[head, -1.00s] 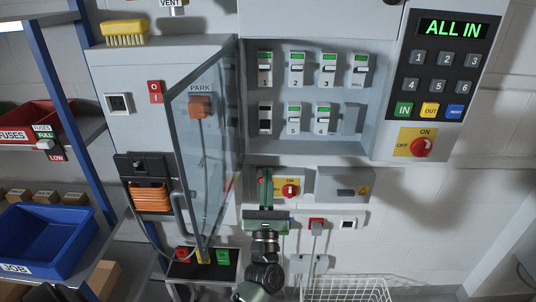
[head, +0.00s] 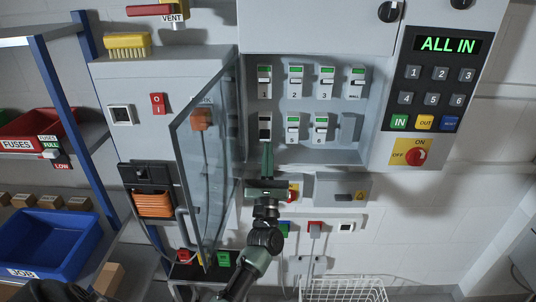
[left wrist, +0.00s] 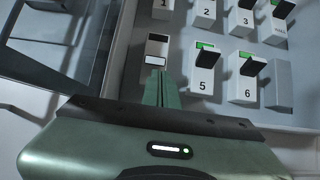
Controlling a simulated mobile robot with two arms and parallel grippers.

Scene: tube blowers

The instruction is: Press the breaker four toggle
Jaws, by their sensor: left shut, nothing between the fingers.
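The breaker four toggle is on the lower-left breaker (head: 265,124) of the panel, left of breaker five (head: 292,128). This breaker shows a dark face and no green window, unlike its neighbours; I cannot read its number. It also shows in the left wrist view (left wrist: 156,48), with a black part above and a white strip at its lower end. My left gripper (head: 267,147) is shut and empty, pointing up just below this breaker. In the left wrist view its closed fingertips (left wrist: 164,74) lie close under the white strip; whether they touch cannot be told.
Breaker one (head: 264,80) is directly above, and breaker six (head: 320,128) is further right. An open glass door (head: 205,160) stands close to the left of my arm. A box with a red knob (head: 293,191) and a grey box (head: 342,189) are below the panel.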

